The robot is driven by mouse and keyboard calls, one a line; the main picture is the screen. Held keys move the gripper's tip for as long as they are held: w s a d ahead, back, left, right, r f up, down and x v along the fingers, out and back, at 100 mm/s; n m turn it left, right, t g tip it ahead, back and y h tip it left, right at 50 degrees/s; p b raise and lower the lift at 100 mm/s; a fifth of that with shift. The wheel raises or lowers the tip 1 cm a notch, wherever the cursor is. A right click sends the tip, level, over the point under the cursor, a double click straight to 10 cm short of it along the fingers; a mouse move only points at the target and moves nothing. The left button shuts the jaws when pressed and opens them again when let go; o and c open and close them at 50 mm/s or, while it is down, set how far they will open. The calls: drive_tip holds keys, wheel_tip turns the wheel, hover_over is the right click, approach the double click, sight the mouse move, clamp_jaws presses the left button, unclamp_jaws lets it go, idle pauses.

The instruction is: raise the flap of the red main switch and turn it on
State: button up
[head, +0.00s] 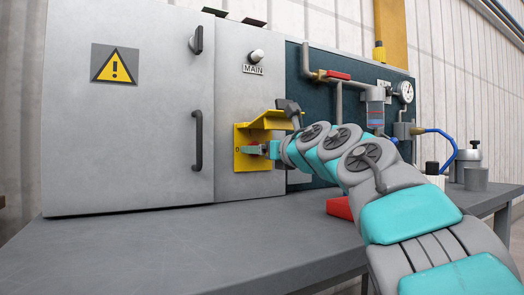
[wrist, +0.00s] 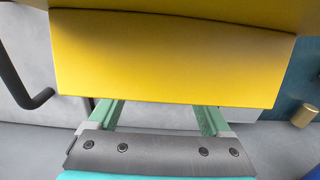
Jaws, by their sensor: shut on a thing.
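The yellow switch plate (head: 240,162) is on the grey cabinet front, with a "0" mark at its left. Its yellow flap (head: 275,119) is raised and sticks out above my gripper; it also fills the upper part of the wrist view (wrist: 165,60). My gripper (head: 257,150) reaches in under the flap, its fingers in front of the plate and shut on the red main switch. Only a small bit of red shows at the fingers, so the switch's angle cannot be told. In the wrist view the flap hides the fingertips and the switch.
A white knob (head: 256,56) labelled MAIN sits above the plate. A black door handle (head: 197,140) is to the left. A dark panel with pipes and a gauge (head: 405,92) is to the right. A red block (head: 340,207) lies on the grey table (head: 200,245), whose front is clear.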

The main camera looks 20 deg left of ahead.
drive_tip(key=shift+r+p, duration=0.1)
drive_tip(key=shift+p, duration=0.2)
drive_tip(key=shift+m+p, duration=2.35)
drive_tip(key=shift+m, duration=0.55)
drive_tip(key=o, duration=1.2)
drive_tip(key=shift+c, duration=0.2)
drive_tip(key=b+v, duration=0.1)
drive_tip(key=v, duration=0.7)
